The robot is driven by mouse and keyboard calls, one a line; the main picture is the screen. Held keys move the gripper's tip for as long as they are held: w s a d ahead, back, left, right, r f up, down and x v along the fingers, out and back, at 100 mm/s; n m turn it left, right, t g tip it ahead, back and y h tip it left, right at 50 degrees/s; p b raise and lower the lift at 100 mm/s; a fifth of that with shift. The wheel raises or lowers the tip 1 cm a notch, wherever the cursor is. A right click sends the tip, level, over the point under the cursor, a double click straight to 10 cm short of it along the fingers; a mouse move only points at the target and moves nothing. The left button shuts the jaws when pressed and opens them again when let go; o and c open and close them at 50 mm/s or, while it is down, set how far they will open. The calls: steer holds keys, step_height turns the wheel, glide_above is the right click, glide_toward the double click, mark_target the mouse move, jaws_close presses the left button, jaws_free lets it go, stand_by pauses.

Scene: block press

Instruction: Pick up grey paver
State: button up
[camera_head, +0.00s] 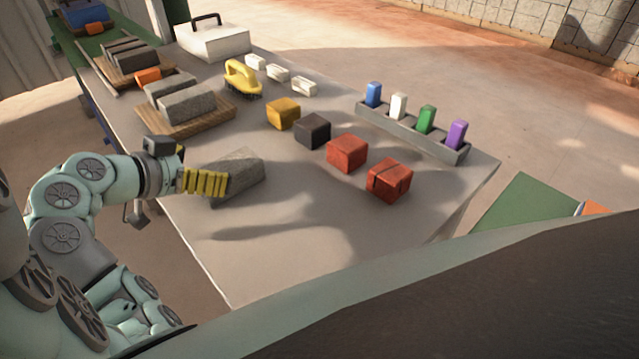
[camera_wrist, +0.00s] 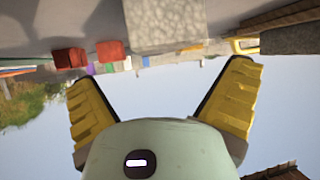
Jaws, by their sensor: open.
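A grey paver (camera_head: 238,173) lies on the table near its left edge, in front of the wooden pallet. In the head view my gripper (camera_head: 222,184) is right beside it, and its yellow ribbed finger covers the paver's left end. In the wrist view the paver (camera_wrist: 165,25) is at the top middle, beyond the two yellow fingers. My gripper (camera_wrist: 165,92) is open there, with nothing between the fingertips. I cannot tell whether a finger touches the paver.
A wooden pallet (camera_head: 219,119) with more grey pavers (camera_head: 187,103) stands behind. Yellow (camera_head: 283,113), dark (camera_head: 312,131) and red blocks (camera_head: 347,153) stand to the right. A yellow-handled brush (camera_head: 242,78) and a rack (camera_head: 400,127) of coloured pieces are farther back. The front of the table is clear.

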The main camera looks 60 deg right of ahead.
mark_target(220, 168)
steer(key=x, duration=0.5)
steer(key=shift+w+a+f, duration=0.1)
steer(key=shift+a+f, duration=0.1)
steer(key=shift+f, duration=0.05)
steer(key=shift+w+a, duration=0.1)
steer(key=c, duration=1.4)
